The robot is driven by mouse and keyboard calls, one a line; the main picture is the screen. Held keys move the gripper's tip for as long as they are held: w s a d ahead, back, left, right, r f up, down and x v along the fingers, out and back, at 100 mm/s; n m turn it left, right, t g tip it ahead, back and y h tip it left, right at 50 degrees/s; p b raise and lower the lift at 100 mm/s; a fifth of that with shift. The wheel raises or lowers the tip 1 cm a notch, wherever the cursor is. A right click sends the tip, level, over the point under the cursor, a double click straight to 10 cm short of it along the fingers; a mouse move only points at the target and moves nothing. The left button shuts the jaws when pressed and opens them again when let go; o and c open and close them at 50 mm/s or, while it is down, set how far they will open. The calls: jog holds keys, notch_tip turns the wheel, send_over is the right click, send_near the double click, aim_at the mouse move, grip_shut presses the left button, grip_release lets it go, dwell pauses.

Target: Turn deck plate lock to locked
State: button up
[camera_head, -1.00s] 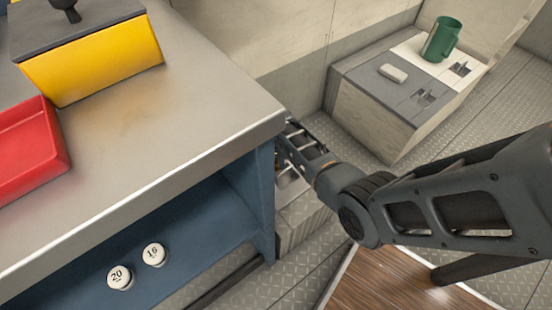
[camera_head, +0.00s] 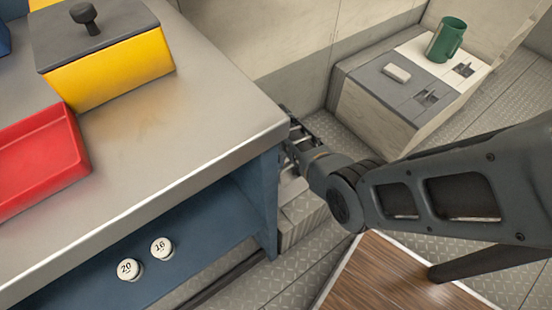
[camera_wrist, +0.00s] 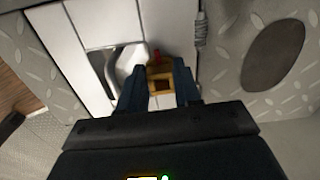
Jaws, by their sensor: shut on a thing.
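In the wrist view, a small yellow block with a red tip, which looks like the deck plate lock (camera_wrist: 160,78), sits among white panels. My gripper (camera_wrist: 160,84) has its two dark blue fingers on either side of the lock and is shut on it. The lock's lower part and the marks around it cannot be made out. In the head view my gripper (camera_head: 294,140) is beyond the table's right corner, partly hidden by it, and the lock does not show there.
A recessed handle (camera_wrist: 128,62) lies left of the lock. A steel-topped table (camera_head: 190,130) with a red tray (camera_head: 40,160) and a yellow box (camera_head: 110,75) stands left of my arm. A low locker (camera_head: 375,100) with a green mug (camera_head: 446,40) stands behind. Patterned floor surrounds it.

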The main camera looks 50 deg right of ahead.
jog(key=shift+m, duration=0.4)
jog(key=o, duration=1)
jog(key=shift+o, duration=0.2)
notch_tip(320, 180, up, 8)
jog(key=p, duration=0.3)
jog(key=shift+f, duration=0.1)
